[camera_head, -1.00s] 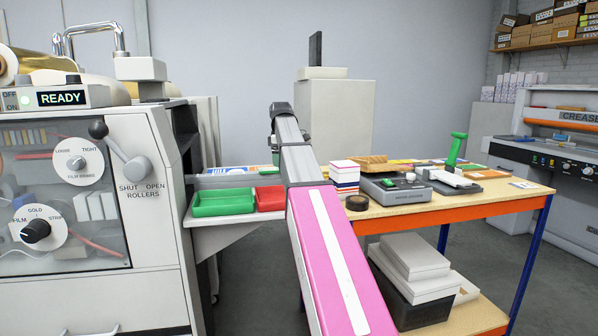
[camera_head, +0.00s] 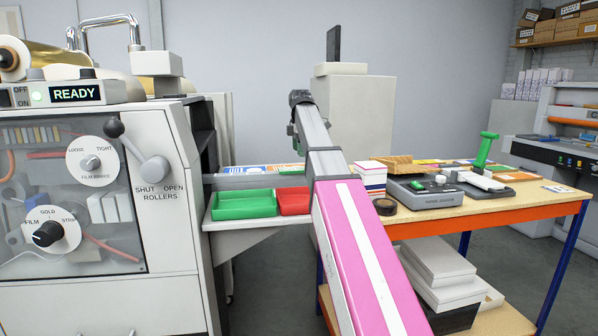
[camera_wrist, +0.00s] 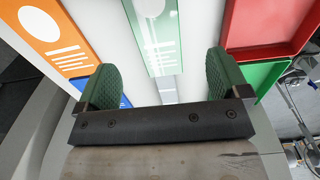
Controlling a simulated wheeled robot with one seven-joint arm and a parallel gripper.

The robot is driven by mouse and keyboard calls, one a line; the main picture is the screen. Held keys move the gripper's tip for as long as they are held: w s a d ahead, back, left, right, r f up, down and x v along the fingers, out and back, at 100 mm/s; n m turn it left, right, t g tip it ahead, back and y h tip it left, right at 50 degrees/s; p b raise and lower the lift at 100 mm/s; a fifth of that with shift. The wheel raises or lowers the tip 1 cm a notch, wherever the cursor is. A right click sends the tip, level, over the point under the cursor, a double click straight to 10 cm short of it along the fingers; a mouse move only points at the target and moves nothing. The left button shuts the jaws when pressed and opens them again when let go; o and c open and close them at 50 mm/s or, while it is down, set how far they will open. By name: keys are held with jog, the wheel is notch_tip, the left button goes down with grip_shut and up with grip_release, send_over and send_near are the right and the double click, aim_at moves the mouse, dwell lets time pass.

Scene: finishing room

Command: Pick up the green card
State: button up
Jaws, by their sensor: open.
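The green card (camera_wrist: 158,38) is pale green with a white disc and white lines. In the wrist view it lies ahead of my gripper (camera_wrist: 160,76), in line with the gap between the two green fingers. The fingers are open with nothing between them, and the card appears apart from them. In the head view, part of my gripper (camera_head: 297,140) shows above the surface behind the trays.
An orange card (camera_wrist: 48,28) and a blue card (camera_wrist: 75,81) lie left of the green card. A red tray (camera_wrist: 228,42) and green tray (camera_wrist: 262,82) stand to its right. The laminating machine (camera_head: 178,250) is left; a cluttered worktable (camera_head: 520,207) is right.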

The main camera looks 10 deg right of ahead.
aim_at(298, 169)
jog(key=f, duration=0.6)
jog(key=shift+w+a+f, duration=0.2)
jog(key=shift+a+f, duration=0.1)
jog(key=c, duration=1)
